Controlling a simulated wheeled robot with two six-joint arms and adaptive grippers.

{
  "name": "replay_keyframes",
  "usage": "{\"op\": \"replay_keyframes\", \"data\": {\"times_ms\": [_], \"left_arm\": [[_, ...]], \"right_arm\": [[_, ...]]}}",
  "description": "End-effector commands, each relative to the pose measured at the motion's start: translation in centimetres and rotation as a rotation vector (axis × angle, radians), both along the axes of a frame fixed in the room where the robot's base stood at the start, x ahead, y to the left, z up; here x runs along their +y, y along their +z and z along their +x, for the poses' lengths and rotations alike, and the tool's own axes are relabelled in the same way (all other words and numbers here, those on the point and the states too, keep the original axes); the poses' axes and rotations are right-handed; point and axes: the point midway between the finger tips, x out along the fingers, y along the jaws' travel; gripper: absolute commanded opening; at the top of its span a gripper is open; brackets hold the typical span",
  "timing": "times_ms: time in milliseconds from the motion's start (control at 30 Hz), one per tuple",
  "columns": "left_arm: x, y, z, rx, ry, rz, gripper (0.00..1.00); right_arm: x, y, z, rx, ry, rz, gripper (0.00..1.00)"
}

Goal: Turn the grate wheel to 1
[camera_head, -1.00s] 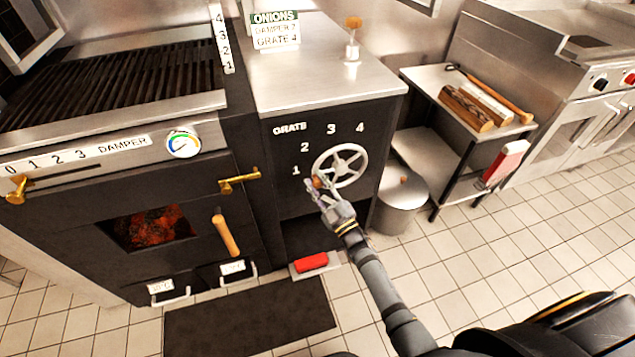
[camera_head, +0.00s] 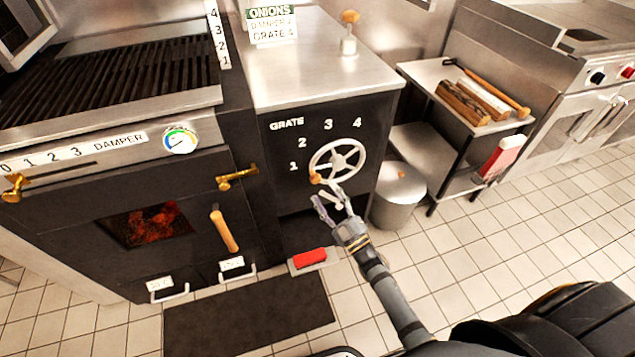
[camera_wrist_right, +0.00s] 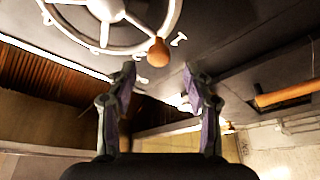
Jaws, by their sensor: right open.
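The grate wheel (camera_head: 338,160) is a pale spoked handwheel on the dark cabinet front, with numbers 1 to 4 arranged around its left and top. Its orange-brown knob (camera_head: 316,178) is at the wheel's lower left, beside and slightly below the number 1 (camera_head: 293,166). In the right wrist view the wheel (camera_wrist_right: 111,8) shows at the top, with the knob (camera_wrist_right: 158,52) close to a white numeral. My right gripper (camera_head: 327,196) is open and empty just below the knob, apart from it; its fingers also show in the wrist view (camera_wrist_right: 160,75). My left gripper is out of view.
A card (camera_head: 272,27) on the cabinet top reads onions, with damper and grate lines. The grill with its damper scale (camera_head: 75,154) and brass handles stands left. A metal bin (camera_head: 398,195) and a shelf cart (camera_head: 440,75) with logs stand right.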

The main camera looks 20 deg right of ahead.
Motion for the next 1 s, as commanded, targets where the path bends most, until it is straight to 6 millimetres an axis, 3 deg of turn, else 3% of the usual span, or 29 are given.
{"op": "replay_keyframes", "data": {"times_ms": [100, 300, 867, 967, 1000], "left_arm": [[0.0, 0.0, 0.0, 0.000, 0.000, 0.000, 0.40], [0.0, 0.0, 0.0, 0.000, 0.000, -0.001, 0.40], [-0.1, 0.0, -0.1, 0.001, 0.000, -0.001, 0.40], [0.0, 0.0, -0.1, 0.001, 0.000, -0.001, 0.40], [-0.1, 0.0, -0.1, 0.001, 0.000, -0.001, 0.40]], "right_arm": [[-0.8, -0.9, -2.6, 0.003, 0.001, -0.001, 0.52], [-1.5, -1.5, -4.9, 0.001, 0.001, 0.000, 0.52], [-1.6, -1.6, -5.2, 0.000, 0.000, 0.000, 0.52], [-2.0, -3.1, -5.1, 0.050, -0.016, 0.011, 0.52], [-2.4, -4.7, -5.1, 0.104, -0.032, 0.023, 0.52]]}}
